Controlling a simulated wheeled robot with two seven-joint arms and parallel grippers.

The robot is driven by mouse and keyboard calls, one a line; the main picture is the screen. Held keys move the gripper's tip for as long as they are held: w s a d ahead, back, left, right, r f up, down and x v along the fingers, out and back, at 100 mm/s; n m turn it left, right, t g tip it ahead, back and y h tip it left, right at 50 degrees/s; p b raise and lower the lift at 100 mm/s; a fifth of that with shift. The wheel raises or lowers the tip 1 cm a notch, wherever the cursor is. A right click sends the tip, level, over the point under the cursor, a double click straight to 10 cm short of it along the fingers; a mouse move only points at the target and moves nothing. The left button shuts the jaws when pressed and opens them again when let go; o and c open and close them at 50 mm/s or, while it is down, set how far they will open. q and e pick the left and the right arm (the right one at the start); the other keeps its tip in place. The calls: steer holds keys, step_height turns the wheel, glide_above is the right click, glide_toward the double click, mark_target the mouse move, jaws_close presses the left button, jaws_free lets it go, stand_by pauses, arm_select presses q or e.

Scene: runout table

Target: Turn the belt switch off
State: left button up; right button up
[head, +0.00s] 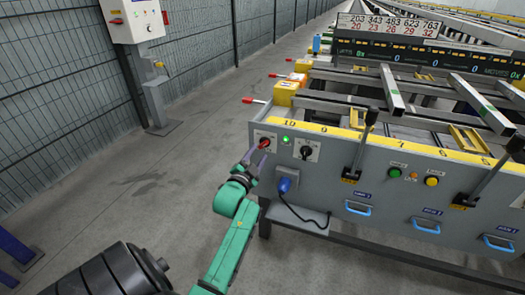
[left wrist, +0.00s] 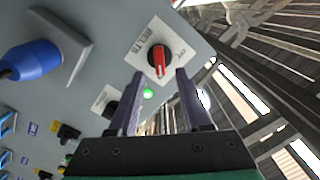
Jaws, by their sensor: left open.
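The belt switch is a red-handled rotary knob (head: 264,143) on a white plate at the left end of the grey table front. In the left wrist view the knob (left wrist: 157,58) is black with a red handle, and the handle points down the picture. My left gripper (head: 256,160) is open just in front of the switch. In the left wrist view its two dark fingers (left wrist: 160,74) stand either side of the handle's line, with the knob just beyond the tips; I see no clear contact. My right gripper is not in view.
A lit green lamp (head: 285,139) and a black rotary switch (head: 306,152) sit to the right. Below is a blue plug (head: 284,184) with a cable. Levers (head: 361,145) stand further right. A control box (head: 133,20) is by the fence; the floor between is clear.

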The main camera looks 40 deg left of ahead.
mark_target(263, 146)
arm_select(q)
steer(key=x, duration=0.3)
steer(key=shift+w+a+f, duration=0.15)
steer(key=shift+w+a, duration=0.05)
steer(key=shift+w, duration=0.1)
steer(key=shift+w+a, duration=0.1)
steer(key=shift+w, duration=0.35)
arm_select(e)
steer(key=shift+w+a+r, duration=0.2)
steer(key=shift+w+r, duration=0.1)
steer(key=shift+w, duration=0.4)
arm_select(q)
jaws_close()
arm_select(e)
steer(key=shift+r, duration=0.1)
